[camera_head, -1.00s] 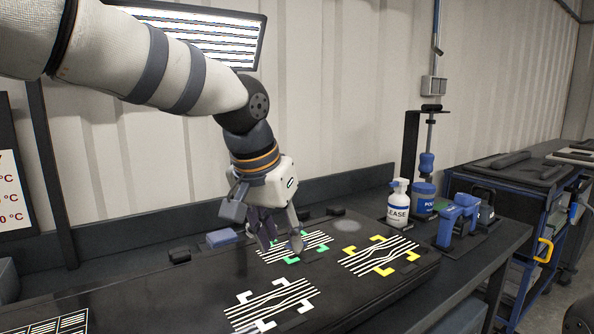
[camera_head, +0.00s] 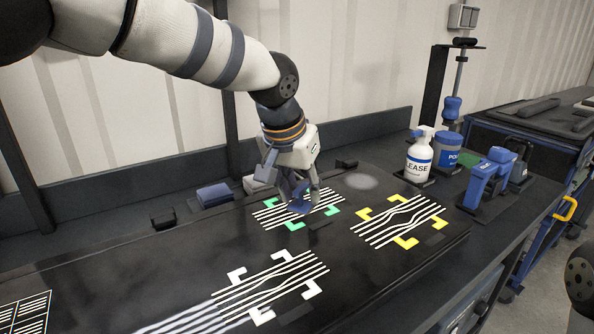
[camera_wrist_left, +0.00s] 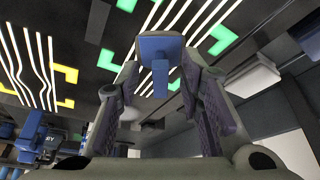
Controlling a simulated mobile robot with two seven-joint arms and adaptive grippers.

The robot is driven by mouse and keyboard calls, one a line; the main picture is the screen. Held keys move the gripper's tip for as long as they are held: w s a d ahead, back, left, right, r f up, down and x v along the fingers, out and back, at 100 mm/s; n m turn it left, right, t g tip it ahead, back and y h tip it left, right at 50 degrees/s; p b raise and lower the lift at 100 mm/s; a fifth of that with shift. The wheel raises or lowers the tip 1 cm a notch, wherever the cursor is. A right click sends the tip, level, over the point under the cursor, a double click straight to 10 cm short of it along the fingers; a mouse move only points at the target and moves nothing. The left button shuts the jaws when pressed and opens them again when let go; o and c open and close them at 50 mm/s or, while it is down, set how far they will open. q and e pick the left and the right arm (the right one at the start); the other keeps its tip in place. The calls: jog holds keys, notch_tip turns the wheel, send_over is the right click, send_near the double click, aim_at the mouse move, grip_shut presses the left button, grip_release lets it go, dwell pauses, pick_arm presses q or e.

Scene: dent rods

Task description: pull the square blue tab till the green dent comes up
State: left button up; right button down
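The square blue tab (camera_head: 299,208) is at the middle of the green-bracketed patch (camera_head: 333,210) on the black panel. In the left wrist view, the tab (camera_wrist_left: 160,46) shows as a blue square head with a narrow stem pointing towards the gripper. My left gripper (camera_head: 302,198) reaches down over it. In the wrist view, the fingers of my left gripper (camera_wrist_left: 160,68) stand on either side of the tab, with gaps beside the stem. Whether the fingertips touch the tab's edges is unclear. The dent is largely hidden by gripper and tab. My right gripper is not in view.
A yellow-bracketed patch (camera_head: 404,242) lies to the right and a white-bracketed patch (camera_head: 312,289) in front, both with wavy stripes. A white spray bottle (camera_head: 419,157), a blue tub (camera_head: 446,152) and blue tools (camera_head: 488,182) stand at the right. A blue block (camera_head: 215,195) lies behind the panel.

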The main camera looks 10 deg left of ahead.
pick_arm(q)
jog(key=shift+w, duration=0.1)
grip_shut()
dwell(1.1)
